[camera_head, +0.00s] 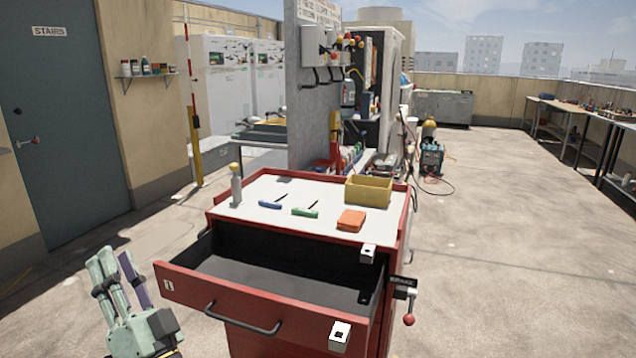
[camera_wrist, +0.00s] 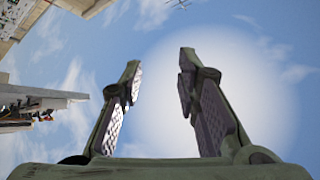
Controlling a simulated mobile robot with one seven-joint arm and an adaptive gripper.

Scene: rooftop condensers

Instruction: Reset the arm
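My gripper (camera_head: 118,275) is at the lower left in the head view, left of the red tool cabinet (camera_head: 393,262) and apart from it. Its fingers point up. In the wrist view my gripper (camera_wrist: 158,85) is open, with a clear gap between its two fingers and only sky between them. It holds nothing. My arm behind the gripper is mostly out of the picture.
The cabinet's top drawer (camera_head: 190,283) is pulled out, its inside empty where visible. On top are a yellow bin (camera_head: 368,190), an orange box (camera_head: 351,221), a bottle (camera_head: 236,188) and screwdrivers (camera_head: 305,212). A red-knobbed lever (camera_head: 408,319) juts right. Open floor (camera_head: 520,240) lies right.

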